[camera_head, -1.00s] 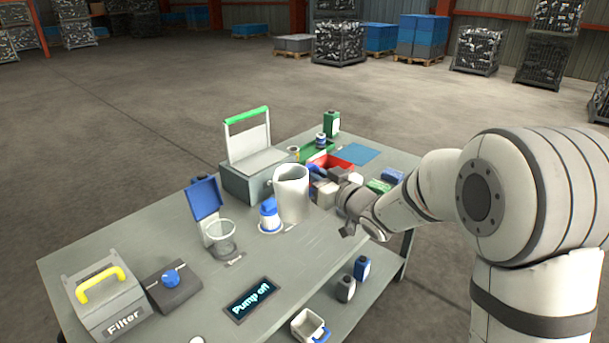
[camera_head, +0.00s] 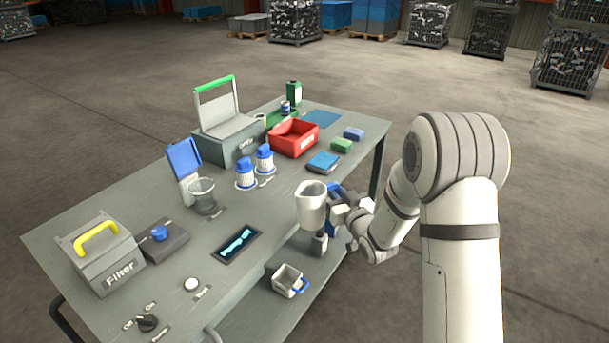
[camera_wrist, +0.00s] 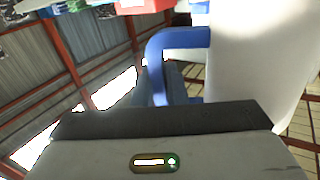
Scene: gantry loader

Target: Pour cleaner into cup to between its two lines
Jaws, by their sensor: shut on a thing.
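My gripper (camera_head: 343,207) is shut on the blue handle of a white jug (camera_head: 310,208). The jug is upright and held off the near right side of the table, above the lower shelf. In the wrist view the jug (camera_wrist: 262,55) fills the upper right, with its blue handle (camera_wrist: 182,38) at my dark jaws (camera_wrist: 160,122). A clear cup (camera_head: 202,197) stands on the table by a blue-lidded stand (camera_head: 184,160); its lines are too small to see. Two white bottles with blue caps (camera_head: 245,175) (camera_head: 264,160) stand behind the cup. No label marks either as cleaner.
A grey Filter box (camera_head: 100,255), a dark box with a blue knob (camera_head: 160,238) and a display (camera_head: 237,244) lie left and front. A red bin (camera_head: 293,139), green bottle (camera_head: 294,92) and blue book-like block (camera_head: 323,162) are behind. A small container (camera_head: 287,281) sits on the lower shelf.

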